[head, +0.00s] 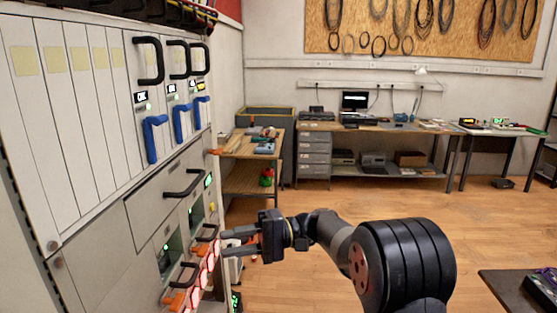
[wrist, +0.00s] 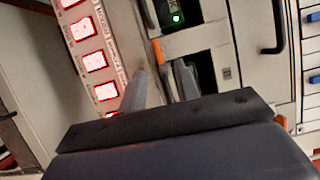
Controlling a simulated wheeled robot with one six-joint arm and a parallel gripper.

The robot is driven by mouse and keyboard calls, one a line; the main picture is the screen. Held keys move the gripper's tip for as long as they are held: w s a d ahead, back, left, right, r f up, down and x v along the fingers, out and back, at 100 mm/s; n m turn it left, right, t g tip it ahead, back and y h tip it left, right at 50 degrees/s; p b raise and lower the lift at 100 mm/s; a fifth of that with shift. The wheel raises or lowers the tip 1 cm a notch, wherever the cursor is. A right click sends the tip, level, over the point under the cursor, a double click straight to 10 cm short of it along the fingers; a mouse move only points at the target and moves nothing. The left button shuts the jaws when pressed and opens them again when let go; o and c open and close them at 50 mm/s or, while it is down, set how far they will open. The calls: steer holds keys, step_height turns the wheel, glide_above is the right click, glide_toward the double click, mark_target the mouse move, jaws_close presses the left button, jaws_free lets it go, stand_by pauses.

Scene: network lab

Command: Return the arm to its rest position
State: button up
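My gripper (head: 226,243) reaches left from my dark arm (head: 335,235) toward the lower right part of the rack front. Its two fingers are apart, with nothing visibly held between them. In the wrist view the gripper (wrist: 160,75) points at the rack face. An orange latch (wrist: 158,52) shows between and beyond the fingertips; I cannot tell whether a finger touches it. My arm is stretched out low in front of the rack, not folded.
The rack (head: 95,215) fills the left side, with black handles (head: 183,184), blue levers (head: 153,138) and red-lit switches (wrist: 96,61). A wooden cart (head: 250,146) stands beyond it. A workbench (head: 385,127) lines the back wall. The wooden floor (head: 370,200) between is clear. A dark table (head: 505,287) edges in at lower right.

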mark_target(201, 248)
steer(key=a+n+h, duration=0.1)
steer(key=n, duration=0.1)
steer(key=s+a+n+t+b, duration=0.1)
steer(key=a+n, duration=0.1)
steer(key=s+a+r+n+t+h+b, duration=0.1)
steer(key=n, duration=0.2)
steer(key=shift+a+h, duration=0.2)
steer(key=shift+h, duration=0.1)
steer(key=n+t, duration=0.1)
steer(key=n, duration=0.1)
steer(key=n+t+b, duration=0.1)
steer(key=n+t, duration=0.1)
steer(key=s+n+t+h, duration=0.1)
steer(key=n, duration=0.1)
steer(key=shift+r+n+t, duration=0.3)
steer(key=shift+d+b, duration=0.25)
steer(key=shift+b, duration=0.05)
steer(key=shift+s+d+r, duration=0.1)
steer(key=shift+d+r, duration=0.25)
steer(key=shift+d, duration=0.3)
steer(key=shift+r, duration=0.1)
